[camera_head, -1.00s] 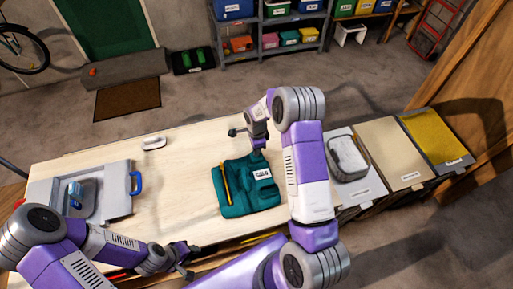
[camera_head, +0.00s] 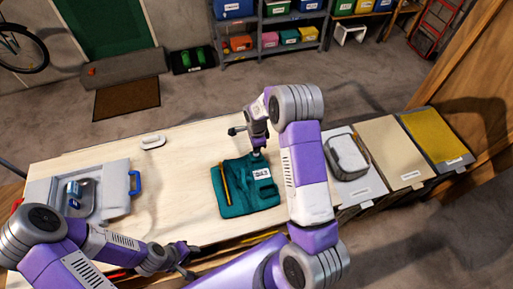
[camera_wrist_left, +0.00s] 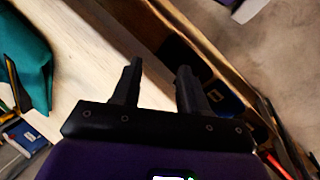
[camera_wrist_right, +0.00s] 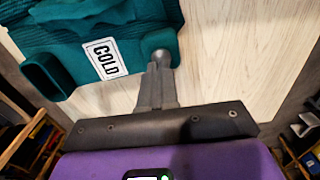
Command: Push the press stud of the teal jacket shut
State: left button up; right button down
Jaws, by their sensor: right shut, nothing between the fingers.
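The teal jacket (camera_head: 238,201) lies folded on the workbench with a white label on it. In the right wrist view the jacket (camera_wrist_right: 140,14) fills the top left, with its label reading COLD. A round grey metal piece (camera_wrist_right: 161,57), which looks like the press stud, sits at the jacket's edge, right at my right fingertips. My right gripper (camera_head: 257,152) is shut and empty at the jacket's far edge; its fingers (camera_wrist_right: 158,70) partly cover the stud. I cannot tell whether the stud's halves are joined. My left gripper (camera_head: 188,259) is open and empty near the bench's front edge; its fingers (camera_wrist_left: 159,68) are apart.
A yellow strip (camera_head: 227,182) lies along the jacket's left side. A grey tray (camera_head: 117,177) with a blue handle stands at the left. A white object (camera_head: 152,142) lies at the back. Bins (camera_head: 396,157) stand at the right. Bare bench separates tray and jacket.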

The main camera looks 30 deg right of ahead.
pick_arm(q)
jog(key=shift+r, duration=0.4)
pick_arm(e)
notch_tip(320, 180, up, 12)
jog(key=shift+a, duration=0.15)
pick_arm(q)
jog(key=shift+s, duration=0.15)
